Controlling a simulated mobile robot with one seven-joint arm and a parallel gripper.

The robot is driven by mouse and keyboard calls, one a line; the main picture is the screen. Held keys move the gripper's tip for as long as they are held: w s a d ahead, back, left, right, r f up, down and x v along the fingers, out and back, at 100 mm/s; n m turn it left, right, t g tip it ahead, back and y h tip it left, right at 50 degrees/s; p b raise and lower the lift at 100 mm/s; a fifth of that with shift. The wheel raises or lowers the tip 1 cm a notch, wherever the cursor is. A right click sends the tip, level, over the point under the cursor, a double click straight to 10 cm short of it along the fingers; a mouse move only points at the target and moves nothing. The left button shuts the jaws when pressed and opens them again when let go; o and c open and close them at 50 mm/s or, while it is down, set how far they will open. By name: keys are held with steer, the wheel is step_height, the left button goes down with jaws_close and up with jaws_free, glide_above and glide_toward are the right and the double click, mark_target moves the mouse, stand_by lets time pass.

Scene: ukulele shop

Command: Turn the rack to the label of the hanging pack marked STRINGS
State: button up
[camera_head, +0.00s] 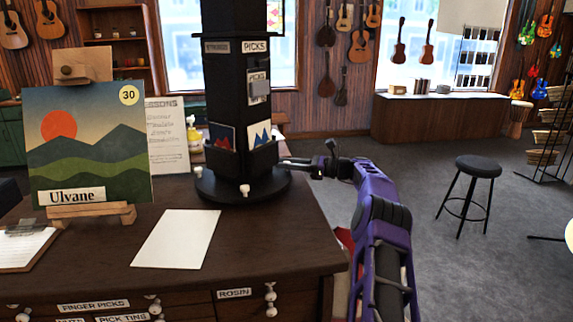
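The rack (235,100) is a black upright tower on a round base (215,190) with white knobs, standing on the dark wooden counter. Two faces show. The right face has a PICKS label (255,46) at the top, with a hanging pack (258,86) below it. The left face is darker, with a small label (216,47) that seems to read STRINGS. The far faces are hidden, and I see no pack clearly marked STRINGS. My gripper (288,162) reaches in from the right, its tips close to the rack's lower right side. Contact and finger opening are unclear.
An easel holds a picture (88,145) marked Ulvane at the left. A white sheet (178,239) and a clipboard (22,248) lie on the counter (270,240). Cards (222,136) fill the rack's low pockets. A black stool (477,168) stands on open floor at the right.

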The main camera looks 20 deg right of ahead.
steer(key=o, duration=0.4)
steer(key=v, duration=1.2)
